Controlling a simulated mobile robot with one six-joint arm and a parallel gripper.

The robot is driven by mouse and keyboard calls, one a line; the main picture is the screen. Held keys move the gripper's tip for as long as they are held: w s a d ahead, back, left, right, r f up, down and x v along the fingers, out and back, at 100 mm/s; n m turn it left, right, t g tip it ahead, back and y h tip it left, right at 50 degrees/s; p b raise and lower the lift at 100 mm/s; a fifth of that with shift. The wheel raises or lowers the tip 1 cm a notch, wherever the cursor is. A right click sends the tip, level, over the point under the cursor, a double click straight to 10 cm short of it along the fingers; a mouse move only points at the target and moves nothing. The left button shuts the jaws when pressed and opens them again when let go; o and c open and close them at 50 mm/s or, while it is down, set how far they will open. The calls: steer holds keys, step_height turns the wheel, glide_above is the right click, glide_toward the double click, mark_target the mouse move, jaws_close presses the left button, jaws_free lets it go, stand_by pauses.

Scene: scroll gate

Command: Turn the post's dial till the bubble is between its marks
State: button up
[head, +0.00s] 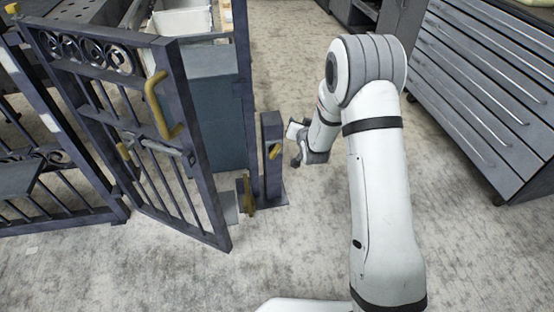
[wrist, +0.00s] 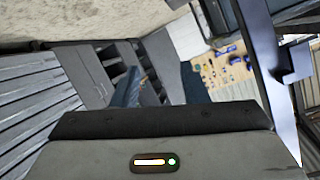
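A short dark post (head: 271,170) stands on a flat foot just right of the gate. A brass-coloured piece (head: 275,152), which may be the dial, is on its upper right side. No bubble or marks can be made out. My gripper (head: 294,146) is just right of the post, at about the height of the brass piece, with a small gap between them. The post and dial are not clearly seen there.
The dark metal gate (head: 140,135) stands ajar left of the post, with a brass handle (head: 160,100) and a bolt. A blue-grey cabinet (head: 220,115) is behind it. A grey drawer chest (head: 485,85) is at the right. The floor in front is clear.

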step_height(320, 180, down, 11)
steer(key=a+t+b, duration=0.2)
steer(key=a+b, duration=0.1)
steer(key=t+y+b, duration=0.2)
steer(key=b, duration=0.1)
glide_toward(279, 149)
steer(key=w, duration=0.2)
steer(key=shift+m, duration=0.4)
steer(key=b+x, duration=0.2)
steer(key=x, duration=0.5)
steer(key=shift+w+a, duration=0.3)
steer(key=shift+w, duration=0.05)
steer(key=shift+b, duration=0.3)
jaws_close()
